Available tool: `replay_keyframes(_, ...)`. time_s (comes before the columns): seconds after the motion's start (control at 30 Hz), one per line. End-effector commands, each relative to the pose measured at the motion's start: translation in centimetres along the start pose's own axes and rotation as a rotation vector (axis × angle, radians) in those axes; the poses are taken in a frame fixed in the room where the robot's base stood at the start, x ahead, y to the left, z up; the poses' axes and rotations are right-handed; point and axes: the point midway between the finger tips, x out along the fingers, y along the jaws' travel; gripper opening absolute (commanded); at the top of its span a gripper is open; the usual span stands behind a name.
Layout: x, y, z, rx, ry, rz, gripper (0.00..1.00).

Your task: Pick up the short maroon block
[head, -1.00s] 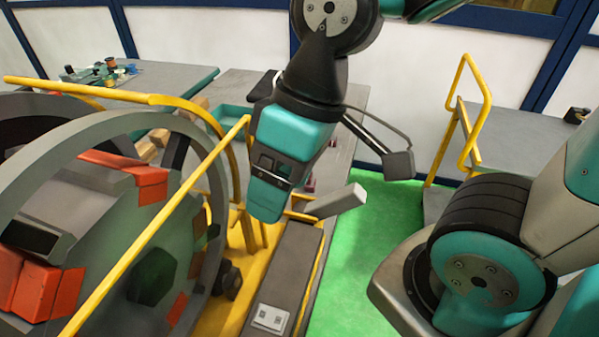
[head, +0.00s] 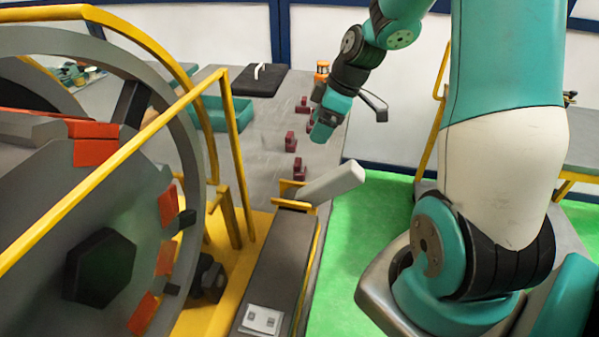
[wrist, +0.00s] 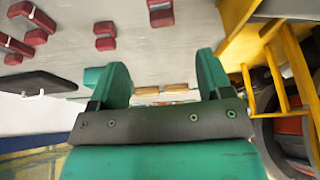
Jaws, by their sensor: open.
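Several maroon blocks stand on the grey table (head: 262,165) in the head view. One is near the back (head: 302,105), one is mid-table (head: 290,142), and one is nearer the front (head: 299,169). The wrist view shows maroon blocks at upper left (wrist: 36,22), upper middle (wrist: 105,36) and at the top edge (wrist: 160,12), partly cut off. I cannot tell for sure which is the short one. My gripper (head: 321,133) is over the table's right side, close to the blocks. Its two teal fingers (wrist: 164,75) are apart with nothing between them.
A teal tray (head: 222,113) and a dark pad with a white handle (head: 256,80) lie at the back of the table. An orange item (head: 322,70) stands behind my gripper. Yellow rails (head: 237,150) and the large stator ring (head: 180,110) fill the left. Green floor (head: 385,215) is clear.

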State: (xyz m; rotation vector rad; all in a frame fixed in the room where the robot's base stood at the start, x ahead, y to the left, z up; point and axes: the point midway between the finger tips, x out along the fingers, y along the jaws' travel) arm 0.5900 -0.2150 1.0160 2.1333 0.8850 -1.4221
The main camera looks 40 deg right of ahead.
Motion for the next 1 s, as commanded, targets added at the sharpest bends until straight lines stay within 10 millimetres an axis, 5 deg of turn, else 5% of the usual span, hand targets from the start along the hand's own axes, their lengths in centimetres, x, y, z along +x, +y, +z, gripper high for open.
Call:
replay_keyframes(0.3, 6.8, -0.1, 0.0, 0.002, -0.003, -0.004, 0.72)
replay_keyframes(1.0, 13.4, -0.3, -0.2, 0.002, -0.002, 0.001, 0.72)
